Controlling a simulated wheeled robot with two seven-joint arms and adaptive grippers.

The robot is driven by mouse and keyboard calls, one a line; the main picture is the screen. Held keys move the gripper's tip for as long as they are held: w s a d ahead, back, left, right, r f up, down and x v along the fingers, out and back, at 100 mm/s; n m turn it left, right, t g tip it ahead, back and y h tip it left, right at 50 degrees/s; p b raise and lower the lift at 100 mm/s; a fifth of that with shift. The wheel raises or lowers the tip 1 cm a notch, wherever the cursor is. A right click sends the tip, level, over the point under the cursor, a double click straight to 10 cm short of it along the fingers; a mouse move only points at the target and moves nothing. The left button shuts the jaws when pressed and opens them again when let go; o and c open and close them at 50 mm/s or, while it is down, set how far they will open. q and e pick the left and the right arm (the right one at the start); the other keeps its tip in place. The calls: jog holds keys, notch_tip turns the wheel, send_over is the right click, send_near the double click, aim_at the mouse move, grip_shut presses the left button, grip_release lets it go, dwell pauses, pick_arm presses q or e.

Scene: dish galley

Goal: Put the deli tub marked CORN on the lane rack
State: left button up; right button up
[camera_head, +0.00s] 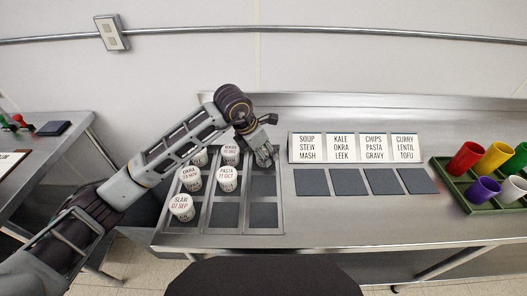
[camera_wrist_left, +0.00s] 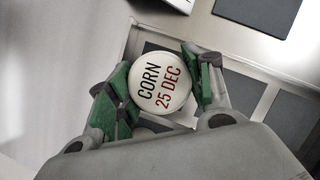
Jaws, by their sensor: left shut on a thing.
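The white deli tub marked CORN 25 DEC (camera_wrist_left: 160,83) shows in the left wrist view, lid towards the camera. My left gripper (camera_head: 263,156) is shut on it; its green fingers (camera_wrist_left: 161,85) press on both sides. In the head view the gripper hides the tub at the back of the right lane. The lane rack (camera_head: 243,231) is a metal frame with three lanes of dark pads. I cannot tell whether the tub touches the rack. My right gripper is not in view.
Tubs marked SLAW (camera_head: 181,208) and OKRA (camera_head: 189,179) stand in the left lane, with another behind. PASTA (camera_head: 227,180) and one more tub (camera_head: 231,154) stand in the middle lane. The right lane's front pads are bare. Label signs (camera_head: 354,148) and a cup tray (camera_head: 452,188) are rightward.

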pick_arm(q)
jog(key=o, duration=1.1)
jog(key=shift+v, duration=6.15)
